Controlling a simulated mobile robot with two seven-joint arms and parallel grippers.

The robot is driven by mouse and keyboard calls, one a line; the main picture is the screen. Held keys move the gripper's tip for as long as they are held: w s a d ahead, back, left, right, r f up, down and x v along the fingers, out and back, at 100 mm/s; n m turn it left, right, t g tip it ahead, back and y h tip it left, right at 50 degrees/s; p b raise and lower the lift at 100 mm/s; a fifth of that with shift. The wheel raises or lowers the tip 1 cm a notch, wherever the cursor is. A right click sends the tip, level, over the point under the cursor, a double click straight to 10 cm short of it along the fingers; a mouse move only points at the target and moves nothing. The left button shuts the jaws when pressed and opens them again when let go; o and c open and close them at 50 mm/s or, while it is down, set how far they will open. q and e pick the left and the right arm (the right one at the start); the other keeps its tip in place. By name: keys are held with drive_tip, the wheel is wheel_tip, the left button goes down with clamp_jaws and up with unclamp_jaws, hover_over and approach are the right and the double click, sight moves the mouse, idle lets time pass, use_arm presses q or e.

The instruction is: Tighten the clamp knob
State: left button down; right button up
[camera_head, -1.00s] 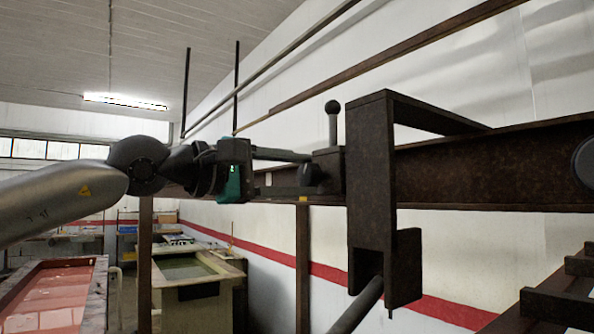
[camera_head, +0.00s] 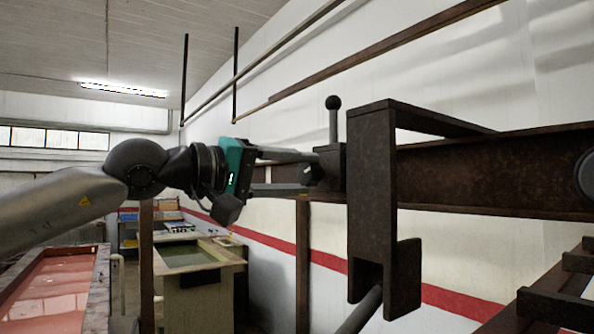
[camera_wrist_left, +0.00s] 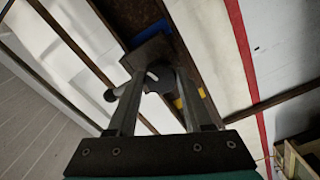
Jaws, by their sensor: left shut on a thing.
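The clamp is a dark block (camera_head: 333,165) on the brown steel rail (camera_head: 480,170), with a ball-ended lever (camera_head: 333,120) standing upright from it. The dark clamp knob (camera_head: 312,174) is on the block's left side. My left gripper (camera_head: 308,172) reaches in from the left and its two fingers are shut on the knob. In the left wrist view the round knob (camera_wrist_left: 158,80) sits between the fingertips, in front of the block (camera_wrist_left: 147,50), with the lever's ball (camera_wrist_left: 110,95) to the left. The fingers partly hide the knob. My right gripper is not in view.
A brown bracket (camera_head: 371,200) hangs over the rail just right of the clamp, with a grey rod (camera_head: 362,312) below it. A dark round thing shows at the right edge. Tanks (camera_head: 190,265) stand on the floor at lower left.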

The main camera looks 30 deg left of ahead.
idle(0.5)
use_arm(q)
drive_tip(key=shift+c, duration=1.5)
unclamp_jaws()
drive_tip(key=shift+s, duration=0.1)
drive_tip(key=shift+s+a+b, duration=0.3)
drive_tip(key=shift+s+b, duration=0.2)
drive_tip(key=b+v, duration=0.8)
drive_tip(key=v, duration=0.6)
